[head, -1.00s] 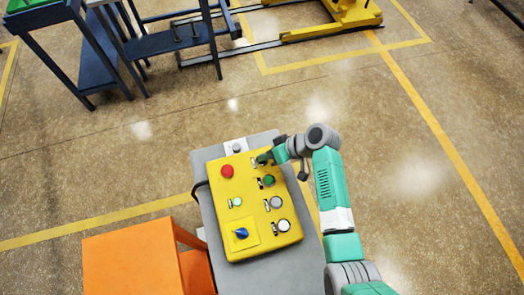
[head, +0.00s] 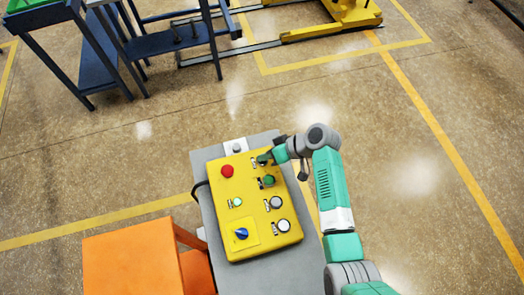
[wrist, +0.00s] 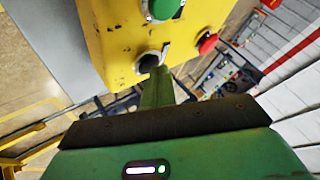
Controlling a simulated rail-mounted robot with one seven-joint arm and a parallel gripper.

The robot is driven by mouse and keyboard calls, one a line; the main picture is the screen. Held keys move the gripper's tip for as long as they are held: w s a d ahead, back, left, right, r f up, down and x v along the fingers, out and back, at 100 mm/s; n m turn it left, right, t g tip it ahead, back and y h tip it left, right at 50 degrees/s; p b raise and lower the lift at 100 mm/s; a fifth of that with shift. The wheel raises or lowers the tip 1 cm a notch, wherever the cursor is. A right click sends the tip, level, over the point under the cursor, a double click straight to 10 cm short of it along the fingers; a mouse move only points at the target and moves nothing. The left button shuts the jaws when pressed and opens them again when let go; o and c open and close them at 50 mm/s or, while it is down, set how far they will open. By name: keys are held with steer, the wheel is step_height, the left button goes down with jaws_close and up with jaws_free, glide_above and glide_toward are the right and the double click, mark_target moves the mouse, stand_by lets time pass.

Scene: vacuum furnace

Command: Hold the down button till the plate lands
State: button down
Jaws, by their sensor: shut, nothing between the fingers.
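A yellow button panel (head: 255,243) lies on a grey stand in the head view. My gripper (head: 263,158) is at its top right corner. In the wrist view the shut, empty fingers (wrist: 156,78) reach a dark button in a silver ring (wrist: 148,62). Their tips overlap it; whether it is pressed in I cannot tell. A green button (wrist: 163,7) is beside it, also seen in the head view (head: 268,181). The labels are too small to read. No plate can be made out for certain.
The panel also has a red mushroom button (head: 227,171), a blue knob (head: 241,233) and two pale buttons (head: 276,202). An orange box (head: 130,262) stands at lower left. A blue frame (head: 165,40) and yellow machinery (head: 345,15) stand at the back. The floor at right is clear.

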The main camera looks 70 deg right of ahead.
steer(key=shift+r, duration=0.1)
stand_by(0.6)
steer(key=shift+r+p, duration=0.7)
steer(key=shift+p, duration=0.05)
step_height(320, 180, up, 5)
steer(key=p, duration=0.4)
steer(key=shift+r+p, duration=0.1)
steer(key=shift+p, duration=0.2)
stand_by(0.4)
